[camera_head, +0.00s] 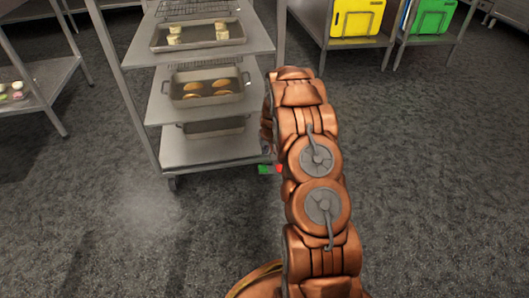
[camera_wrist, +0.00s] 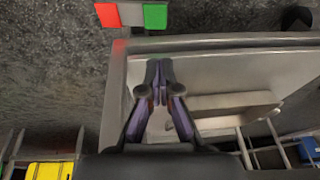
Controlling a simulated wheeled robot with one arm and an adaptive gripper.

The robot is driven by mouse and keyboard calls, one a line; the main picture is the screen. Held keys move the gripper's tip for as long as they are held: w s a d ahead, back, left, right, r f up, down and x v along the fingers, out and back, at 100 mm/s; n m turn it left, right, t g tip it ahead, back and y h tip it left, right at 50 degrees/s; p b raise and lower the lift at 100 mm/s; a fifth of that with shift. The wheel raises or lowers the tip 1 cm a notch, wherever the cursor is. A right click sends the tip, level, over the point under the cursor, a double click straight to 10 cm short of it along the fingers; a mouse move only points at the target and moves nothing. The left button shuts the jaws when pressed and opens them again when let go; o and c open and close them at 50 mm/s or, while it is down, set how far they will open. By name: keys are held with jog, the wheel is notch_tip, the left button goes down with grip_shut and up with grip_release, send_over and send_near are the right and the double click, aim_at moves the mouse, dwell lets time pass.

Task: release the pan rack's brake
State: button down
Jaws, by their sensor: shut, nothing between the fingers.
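The pan rack (camera_head: 210,148) is a grey metal rack with several shelves, standing left of my arm in the head view. Its brake pedal (camera_head: 269,169) has a green part and a red part and sits low at the rack's right front corner. In the wrist view the brake pedal (camera_wrist: 131,14) is at the top, red on the left and green on the right. My gripper (camera_wrist: 159,82) is shut and empty, over a corner of the rack's shelf (camera_wrist: 225,52) and apart from the pedal. In the head view my arm hides the gripper.
Trays with food stand on the rack, including a tray of buns (camera_head: 207,90). A low table (camera_head: 45,85) is at the left. Yellow (camera_head: 356,18) and green (camera_head: 432,16) boards are in racks behind. The grey floor (camera_head: 430,180) at the right is clear.

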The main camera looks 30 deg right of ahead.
aim_at(259, 167)
jog(key=b+x, duration=0.1)
jog(key=x, duration=0.2)
jog(key=b+x, duration=0.1)
jog(key=x, duration=0.3)
jog(key=b+x, duration=0.2)
jog(key=x, duration=0.2)
jog(key=shift+s+a+f, duration=0.15)
jog(key=shift+s+a, duration=0.1)
jog(key=shift+s, duration=0.05)
jog(key=shift+w+a+f+b, duration=0.1)
jog(key=shift+f+b, duration=0.25)
jog(key=shift+f, duration=0.15)
jog(key=shift+a+p, duration=0.2)
jog(key=shift+p, duration=0.4)
jog(key=shift+a+p, duration=0.15)
jog(key=shift+p, duration=0.35)
jog(key=shift+w+a+f+p, duration=0.15)
jog(key=shift+a+f+p, duration=0.1)
jog(key=shift+f+p, duration=0.65)
jog(key=shift+w+a+f+p, duration=0.25)
jog(key=shift+f+p, duration=0.3)
jog(key=shift+p, duration=0.65)
jog(key=shift+a, duration=0.1)
jog(key=shift+r, duration=0.1)
